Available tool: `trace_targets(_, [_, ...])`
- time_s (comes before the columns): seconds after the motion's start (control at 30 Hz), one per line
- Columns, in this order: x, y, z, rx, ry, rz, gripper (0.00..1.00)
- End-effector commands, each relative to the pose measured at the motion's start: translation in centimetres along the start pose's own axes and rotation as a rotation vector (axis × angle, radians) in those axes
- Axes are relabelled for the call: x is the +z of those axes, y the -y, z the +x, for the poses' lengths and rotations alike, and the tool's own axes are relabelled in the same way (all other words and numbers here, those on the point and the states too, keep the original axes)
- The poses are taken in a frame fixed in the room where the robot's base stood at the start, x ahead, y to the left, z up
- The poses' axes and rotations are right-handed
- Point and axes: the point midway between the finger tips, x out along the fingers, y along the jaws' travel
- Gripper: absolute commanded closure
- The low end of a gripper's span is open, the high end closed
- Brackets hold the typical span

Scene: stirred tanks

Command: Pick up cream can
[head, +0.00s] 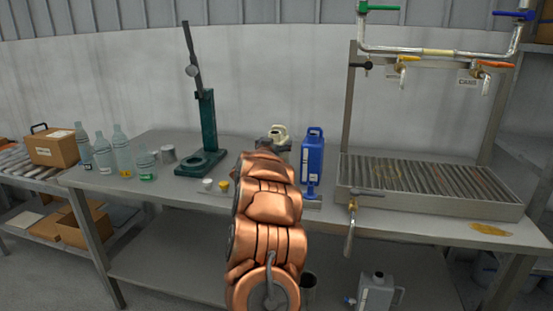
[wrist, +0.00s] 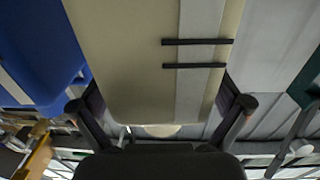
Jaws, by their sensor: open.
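The cream can (head: 279,132) stands on the bench behind my copper arm in the head view; only its upper part with the handle shows. In the wrist view the cream can (wrist: 125,50) fills the middle, with a pale grey strip and two dark bars on its face. My gripper (wrist: 160,106) is open, with one finger at each side of the can's near end. I cannot tell whether either finger touches it. In the head view my arm hides most of the gripper and the can's lower part.
A blue can (head: 313,155) stands close to the right of the cream can, also at left in the wrist view (wrist: 40,50). A green stand (head: 207,125) is to the left. Clear bottles (head: 122,150) stand farther left. A slatted tray (head: 430,205) is at right.

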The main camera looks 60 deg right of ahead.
Motion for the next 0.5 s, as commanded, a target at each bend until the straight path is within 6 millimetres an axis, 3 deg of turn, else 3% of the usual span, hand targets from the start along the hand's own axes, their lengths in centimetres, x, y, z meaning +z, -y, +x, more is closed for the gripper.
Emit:
trace_targets(0.17, [-0.03,0.0,-0.02,0.0,0.0,0.001,0.02])
trace_targets(0.5, [-0.05,0.02,-0.04,-0.001,0.0,0.001,0.38])
